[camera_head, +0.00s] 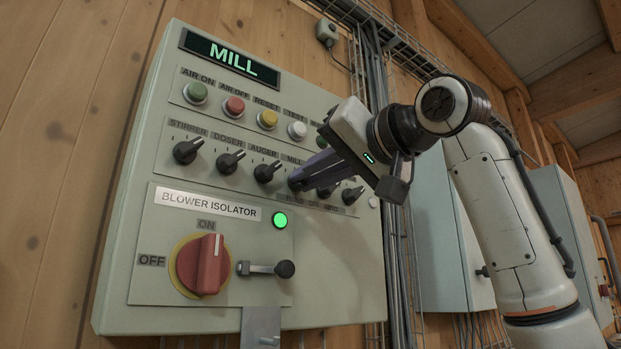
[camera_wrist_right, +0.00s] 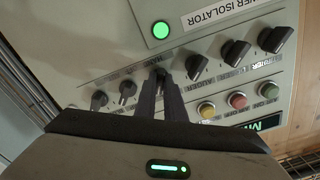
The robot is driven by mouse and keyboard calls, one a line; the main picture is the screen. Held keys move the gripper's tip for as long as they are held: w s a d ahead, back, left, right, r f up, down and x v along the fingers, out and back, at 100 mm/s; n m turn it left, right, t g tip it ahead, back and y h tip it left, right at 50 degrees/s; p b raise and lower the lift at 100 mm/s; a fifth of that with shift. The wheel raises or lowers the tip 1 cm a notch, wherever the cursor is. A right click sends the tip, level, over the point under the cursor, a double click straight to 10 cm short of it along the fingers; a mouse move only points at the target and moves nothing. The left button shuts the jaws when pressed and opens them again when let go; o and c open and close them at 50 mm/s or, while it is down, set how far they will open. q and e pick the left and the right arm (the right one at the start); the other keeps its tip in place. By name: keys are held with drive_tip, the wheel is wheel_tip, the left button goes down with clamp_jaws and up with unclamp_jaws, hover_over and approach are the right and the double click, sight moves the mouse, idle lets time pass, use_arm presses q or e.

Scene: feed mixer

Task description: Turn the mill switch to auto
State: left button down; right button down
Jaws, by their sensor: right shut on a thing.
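The mill switch (camera_head: 294,185) is a black rotary knob, fourth from the left in the knob row of the grey panel, under the label MILL. My right gripper (camera_head: 303,181) reaches it from the right and is shut on it. The fingers hide most of the knob, so its pointer position cannot be read. In the right wrist view the mill switch (camera_wrist_right: 161,72) sits between the tips of the gripper (camera_wrist_right: 162,82). My left gripper is not in view.
The stirrer (camera_head: 187,151), doser (camera_head: 230,161) and auger (camera_head: 267,172) knobs stand close on the left. Coloured buttons (camera_head: 234,106) sit above. Below are a lit green lamp (camera_head: 280,220) and the red blower isolator (camera_head: 203,264). More knobs (camera_head: 352,194) stand on the right.

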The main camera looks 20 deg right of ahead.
drive_tip(key=shift+m, duration=1.5)
drive_tip(key=c, duration=1.8)
unclamp_jaws()
drive_tip(key=shift+c, duration=0.2)
drive_tip(key=b+v, duration=0.3)
drive_tip(key=v, duration=0.7)
drive_tip(key=shift+s, duration=0.2)
drive_tip(key=shift+d+r, duration=0.1)
